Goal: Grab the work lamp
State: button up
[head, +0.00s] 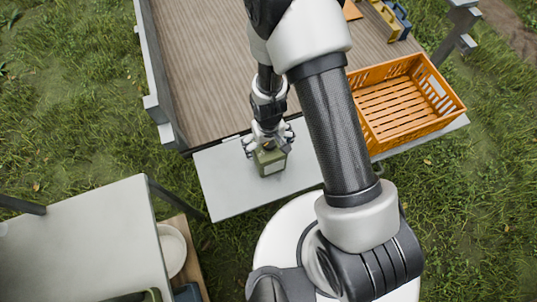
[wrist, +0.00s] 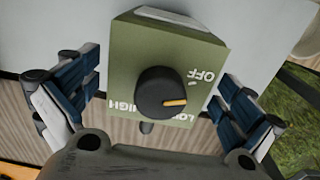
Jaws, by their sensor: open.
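The work lamp (head: 271,162) is a small olive-green box with a pale panel on one side, standing on a light grey shelf. In the wrist view the lamp (wrist: 125,55) shows a black knob with an orange mark and the words OFF, LOW and HIGH, partly covered. My gripper (head: 268,143) is directly above the lamp in the head view. In the wrist view my gripper (wrist: 158,100) is open, one blue-padded finger on each side of the lamp, with gaps between pads and box. The lamp's lower part is hidden.
An empty orange crate (head: 405,100) stands right of my arm. The light grey shelf (head: 225,190) is bare around the lamp. A wooden deck (head: 200,60) lies behind it. A pale table (head: 85,245) is at lower left, with a white round container (head: 172,250) beside it.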

jog(key=shift+f, duration=0.8)
jog(key=shift+r, duration=0.1)
jog(key=c, duration=2)
